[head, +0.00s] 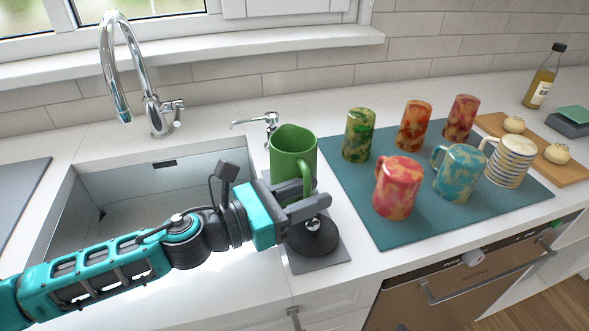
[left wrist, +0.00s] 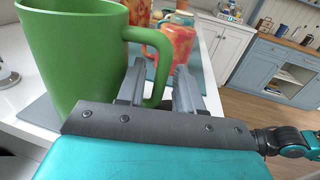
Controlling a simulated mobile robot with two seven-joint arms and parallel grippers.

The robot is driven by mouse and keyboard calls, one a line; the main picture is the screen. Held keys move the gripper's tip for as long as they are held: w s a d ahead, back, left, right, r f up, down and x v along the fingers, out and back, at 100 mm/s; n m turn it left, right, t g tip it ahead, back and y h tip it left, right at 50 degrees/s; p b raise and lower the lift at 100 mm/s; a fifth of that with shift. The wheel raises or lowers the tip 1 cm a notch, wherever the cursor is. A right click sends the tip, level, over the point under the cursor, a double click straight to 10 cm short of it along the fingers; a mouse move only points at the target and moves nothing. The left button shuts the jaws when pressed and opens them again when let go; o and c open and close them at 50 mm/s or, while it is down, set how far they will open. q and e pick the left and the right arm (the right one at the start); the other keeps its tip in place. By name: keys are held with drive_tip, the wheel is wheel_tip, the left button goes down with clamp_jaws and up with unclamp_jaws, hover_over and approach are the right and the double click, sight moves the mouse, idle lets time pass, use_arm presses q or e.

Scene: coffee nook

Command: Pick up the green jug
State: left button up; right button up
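The green jug (head: 292,145) stands upright at the back of a narrow grey mat beside the sink, its handle towards my left gripper. My left gripper (head: 322,196) is open at the handle side of the jug. In the left wrist view, the jug (left wrist: 72,55) fills the upper left. Its handle (left wrist: 162,75) shows between the two spread fingers of the left gripper (left wrist: 160,90), with a gap visible on the finger sides. Contact with the handle cannot be told. My right gripper is not in view.
A black round object with a metal knob (head: 312,238) sits on the grey mat (head: 332,256) below the gripper. Several patterned mugs stand on a teal mat (head: 372,215) to the right. The sink (head: 130,195) is at left, with a small tap (head: 268,122) behind the jug.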

use_arm(q)
clamp_jaws()
drive_tip(key=shift+r, duration=0.15)
idle(0.6)
